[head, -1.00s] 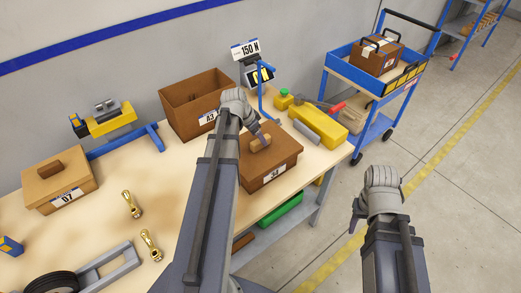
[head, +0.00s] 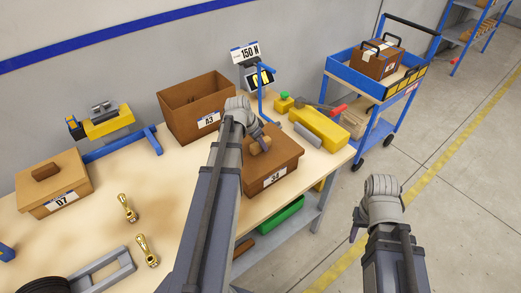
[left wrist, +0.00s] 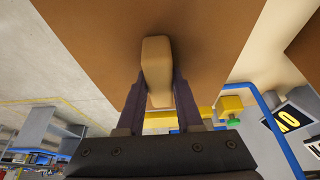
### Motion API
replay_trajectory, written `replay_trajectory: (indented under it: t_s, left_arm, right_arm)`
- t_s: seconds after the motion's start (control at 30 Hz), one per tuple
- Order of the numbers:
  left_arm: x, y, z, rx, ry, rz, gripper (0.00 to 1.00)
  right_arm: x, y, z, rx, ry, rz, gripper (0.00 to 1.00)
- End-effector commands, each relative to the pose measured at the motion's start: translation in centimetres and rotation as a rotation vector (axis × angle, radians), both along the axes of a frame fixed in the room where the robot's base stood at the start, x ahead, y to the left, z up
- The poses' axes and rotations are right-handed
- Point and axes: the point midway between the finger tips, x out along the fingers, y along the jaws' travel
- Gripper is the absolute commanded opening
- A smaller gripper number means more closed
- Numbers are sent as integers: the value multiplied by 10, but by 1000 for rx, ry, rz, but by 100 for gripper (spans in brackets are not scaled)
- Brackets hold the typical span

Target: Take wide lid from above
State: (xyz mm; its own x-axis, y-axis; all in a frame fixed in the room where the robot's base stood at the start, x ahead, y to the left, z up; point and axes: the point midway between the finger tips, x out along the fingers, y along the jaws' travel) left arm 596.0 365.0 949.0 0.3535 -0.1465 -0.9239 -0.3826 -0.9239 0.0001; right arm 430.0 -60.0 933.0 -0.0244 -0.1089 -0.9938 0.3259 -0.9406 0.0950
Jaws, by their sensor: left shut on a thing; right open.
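The wide lid (head: 286,150) is brown and sits on a brown box marked 34 (head: 268,182) near the table's right part. A lighter block handle (head: 264,147) stands on its top. My left gripper (head: 258,140) is shut on this handle from above. In the left wrist view its two fingers (left wrist: 159,95) stand on either side of the handle (left wrist: 157,62), against the brown lid top (left wrist: 85,28). My forearm hides the lid's left part in the head view. My right gripper (head: 356,228) is open and empty over the floor, right of the table.
An open brown box marked A3 (head: 196,105) stands behind my left arm. A lidded box marked D7 (head: 52,190) stands far left. A blue cart (head: 372,85) stands beyond the table.

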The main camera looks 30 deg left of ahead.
Motion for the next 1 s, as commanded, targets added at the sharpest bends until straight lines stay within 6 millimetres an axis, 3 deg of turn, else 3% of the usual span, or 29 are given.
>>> replay_trajectory:
  t_s: [0.17,0.67,1.0]
  left_arm:
    - [0,0,0,0,0,0,0]
    - [0,0,1,0,0,0,0]
    - [0,0,29,0,0,0,0]
  right_arm:
    - [0,0,0,0,0,0,50]
    - [0,0,1,0,0,0,50]
    - [0,0,29,0,0,0,50]
